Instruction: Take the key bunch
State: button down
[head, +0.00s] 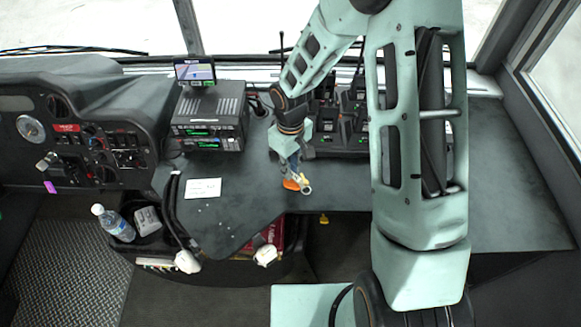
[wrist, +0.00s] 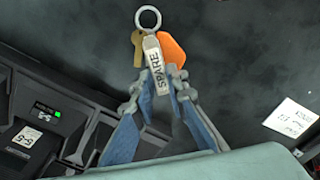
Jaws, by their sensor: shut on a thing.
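The key bunch shows in the wrist view with a metal ring (wrist: 148,18), a brass key, an orange tag (wrist: 171,50) and a pale tag lettered "SPARE" (wrist: 153,55). My gripper (wrist: 160,82) is shut on the key bunch, its fingertips meeting at the pale tag. In the head view the orange tag (head: 291,184) and ring show just below my gripper (head: 290,170), over the dark dashboard top (head: 250,195). I cannot tell whether the bunch touches the surface.
A radio unit (head: 208,120) with a small screen on top stands left of my gripper. A charger rack with handsets (head: 350,135) stands behind it. A white note (head: 203,188) lies to the left. The dashboard top at right is clear.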

jog(key=shift+r+p, duration=1)
jog(key=shift+r, duration=0.55)
dwell(0.4)
jog(key=shift+r+p, duration=1.65)
jog(key=shift+r, duration=0.8)
